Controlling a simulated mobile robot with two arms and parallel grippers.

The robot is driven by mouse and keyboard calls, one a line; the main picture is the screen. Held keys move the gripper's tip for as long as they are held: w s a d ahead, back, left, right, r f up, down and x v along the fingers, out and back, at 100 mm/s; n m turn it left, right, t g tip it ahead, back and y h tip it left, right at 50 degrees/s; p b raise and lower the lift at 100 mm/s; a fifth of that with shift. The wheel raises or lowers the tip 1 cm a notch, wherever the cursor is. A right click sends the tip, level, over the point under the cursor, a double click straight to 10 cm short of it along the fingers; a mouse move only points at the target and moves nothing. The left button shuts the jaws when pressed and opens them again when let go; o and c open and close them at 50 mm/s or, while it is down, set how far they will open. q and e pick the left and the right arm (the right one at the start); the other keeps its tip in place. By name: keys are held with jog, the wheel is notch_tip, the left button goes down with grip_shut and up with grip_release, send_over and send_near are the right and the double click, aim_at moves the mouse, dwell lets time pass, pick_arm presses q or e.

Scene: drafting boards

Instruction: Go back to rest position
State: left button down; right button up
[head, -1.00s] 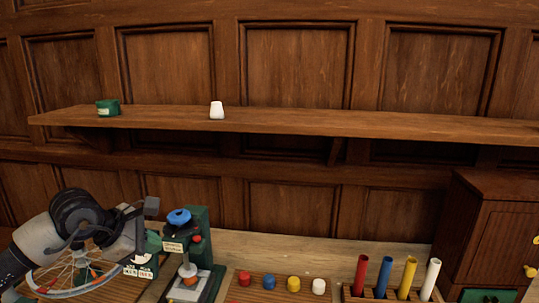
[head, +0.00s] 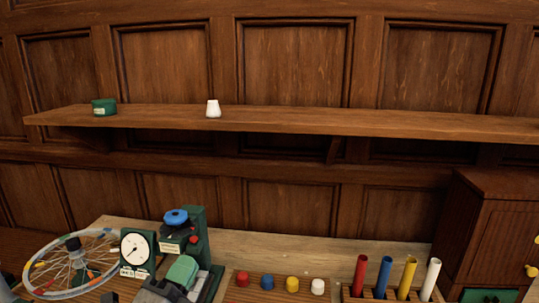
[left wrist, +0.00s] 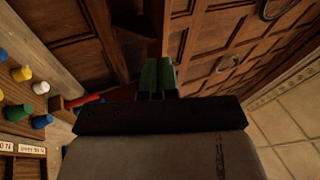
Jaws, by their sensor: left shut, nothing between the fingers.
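My right gripper is not in view.
A spoked wheel (head: 60,292) and a dial gauge (head: 136,249) stand left on the bench. Coloured pegs (head: 268,282) and upright tubes (head: 384,275) are to the right, beside a wooden cabinet (head: 490,225). The shelf (head: 300,120) holds a green tin (head: 104,107) and white pot (head: 213,108).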

pick_arm(q)
jog(key=s+a+f+n+g+y, duration=0.3)
jog(key=s+f+n+g+y, duration=0.25)
jog(key=f+n, duration=0.35)
jog(key=s+a+f+n+g+y, duration=0.4)
jog(key=s+f+n+g, duration=0.3)
jog(key=f, duration=0.5)
jog(key=s+d+f+n+g+h, duration=0.15)
jog(key=s+f+n+g, duration=0.3)
jog(key=s, duration=0.75)
notch_tip(320, 180, down, 29)
jog(key=s+m+g, duration=0.1)
jog(key=g, duration=0.1)
jog(key=s+a+f+g+b, duration=0.1)
jog(key=s+a+f, duration=0.2)
jog(key=s+f, duration=1.2)
jog(key=shift+s, duration=0.45)
